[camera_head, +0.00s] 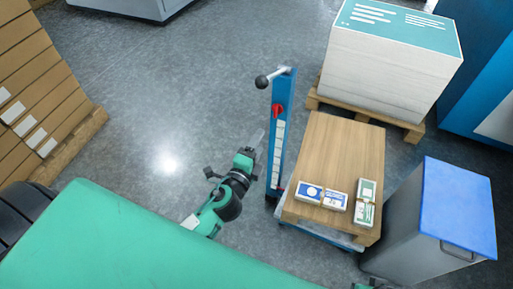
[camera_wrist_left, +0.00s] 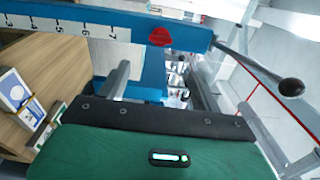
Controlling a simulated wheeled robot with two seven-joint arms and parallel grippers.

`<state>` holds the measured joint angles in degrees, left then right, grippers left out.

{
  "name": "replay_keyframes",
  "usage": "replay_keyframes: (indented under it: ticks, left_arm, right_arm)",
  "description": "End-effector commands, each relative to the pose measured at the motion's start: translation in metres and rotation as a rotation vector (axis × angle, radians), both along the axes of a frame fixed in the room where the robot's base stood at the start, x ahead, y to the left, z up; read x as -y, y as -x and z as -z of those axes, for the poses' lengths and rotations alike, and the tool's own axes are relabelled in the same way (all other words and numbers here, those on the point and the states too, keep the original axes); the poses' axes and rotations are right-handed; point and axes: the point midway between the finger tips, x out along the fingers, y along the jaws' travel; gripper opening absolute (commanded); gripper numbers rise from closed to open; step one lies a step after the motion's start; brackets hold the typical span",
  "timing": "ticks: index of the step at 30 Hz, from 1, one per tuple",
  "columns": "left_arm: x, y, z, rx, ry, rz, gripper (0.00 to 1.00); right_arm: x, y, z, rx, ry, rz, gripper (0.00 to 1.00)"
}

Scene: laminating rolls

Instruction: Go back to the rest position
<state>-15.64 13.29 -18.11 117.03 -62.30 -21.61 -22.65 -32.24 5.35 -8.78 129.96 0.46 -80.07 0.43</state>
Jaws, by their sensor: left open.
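My left gripper (camera_head: 257,150) is open in the head view, beside the blue post and left of the wooden-topped table. In the left wrist view, the two fingers of my left gripper (camera_wrist_left: 162,78) stand apart with nothing held between them. The blue post (camera_head: 283,120) carries a numbered scale, a red mark and a lever with a black knob (camera_head: 262,81). In the wrist view the post (camera_wrist_left: 150,35) crosses just beyond the fingers; I cannot tell whether they touch it. My right gripper does not show clearly; only a small green and dark part of my own body is at the bottom edge.
Several small packs (camera_head: 335,199) lie on the wooden tabletop (camera_head: 340,150). A grey bin with a blue lid (camera_head: 455,205) stands right of it. A large paper stack (camera_head: 390,65) sits on a pallet behind. Boxes (camera_head: 35,80) are stacked at left. Floor left of the post is clear.

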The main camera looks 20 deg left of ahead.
Motion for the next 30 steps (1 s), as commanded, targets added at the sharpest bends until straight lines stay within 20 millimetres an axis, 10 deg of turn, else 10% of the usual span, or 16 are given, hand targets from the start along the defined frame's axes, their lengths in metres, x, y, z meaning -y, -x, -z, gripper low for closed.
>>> replay_keyframes:
  ticks: [23,30]
  left_arm:
    - [-0.005,0.009,0.004,-0.025,0.045,-0.027,0.65]
    - [-0.047,0.05,0.056,-0.303,0.483,-0.309,0.65]
  right_arm:
    - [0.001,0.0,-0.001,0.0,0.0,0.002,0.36]
    - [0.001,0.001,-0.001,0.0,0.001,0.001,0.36]
